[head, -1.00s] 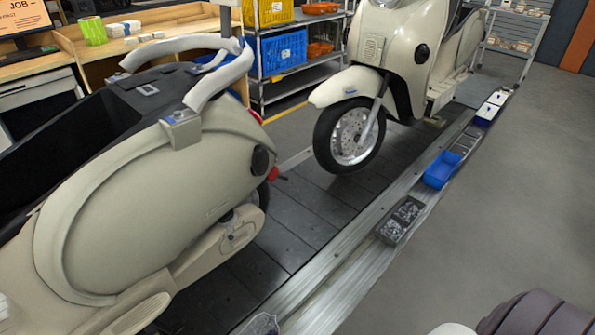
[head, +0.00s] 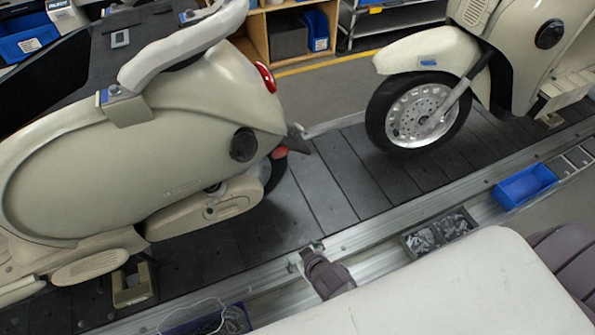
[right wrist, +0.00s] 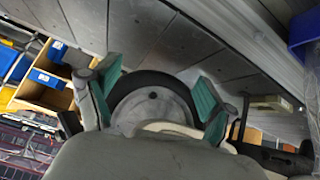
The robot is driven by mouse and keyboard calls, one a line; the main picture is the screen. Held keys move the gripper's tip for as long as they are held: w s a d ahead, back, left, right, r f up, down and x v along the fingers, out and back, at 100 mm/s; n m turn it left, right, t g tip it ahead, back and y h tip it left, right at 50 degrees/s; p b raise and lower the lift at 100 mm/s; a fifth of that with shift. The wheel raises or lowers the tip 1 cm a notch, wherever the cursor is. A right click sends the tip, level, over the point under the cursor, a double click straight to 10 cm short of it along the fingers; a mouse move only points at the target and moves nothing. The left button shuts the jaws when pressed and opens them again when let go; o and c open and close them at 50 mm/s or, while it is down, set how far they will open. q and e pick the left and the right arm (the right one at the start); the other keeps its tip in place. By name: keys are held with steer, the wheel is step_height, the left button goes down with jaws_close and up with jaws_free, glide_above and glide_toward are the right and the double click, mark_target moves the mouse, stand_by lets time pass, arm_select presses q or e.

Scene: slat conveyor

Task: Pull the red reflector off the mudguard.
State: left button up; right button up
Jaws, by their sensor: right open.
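The small red reflector (head: 279,152) shows in the head view at the rear of the left scooter, beside the dark mudguard (head: 298,141) and above the rear wheel (head: 271,175). My right gripper (head: 307,251) is low over the conveyor's metal edge, below and slightly right of the reflector, and apart from it. In the right wrist view its teal-padded fingers (right wrist: 157,97) are spread and empty. A dark wheel (right wrist: 152,84) shows beyond them; I cannot tell which scooter's. The reflector cannot be made out there. My left gripper is out of view.
A larger red tail light (head: 265,77) sits above the reflector on the cream scooter (head: 130,150). A second scooter (head: 430,65) stands to the right. A blue bin (head: 525,186) and a grey parts tray (head: 440,232) lie along the rail. Slats between the scooters are clear.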

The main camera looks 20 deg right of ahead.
steer(key=w+r+t, duration=0.1)
steer(key=w+r, duration=0.2)
steer(key=r, duration=0.4)
steer(key=w+r+t, duration=0.2)
steer(key=w+r, duration=0.1)
steer(key=r, duration=0.3)
steer(key=m+t+h+p, duration=0.1)
steer(key=t+h+p, duration=0.1)
glide_toward(280, 153)
steer(key=x, duration=1)
steer(key=shift+r, duration=0.1)
jaws_close()
steer(key=shift+s, duration=0.25)
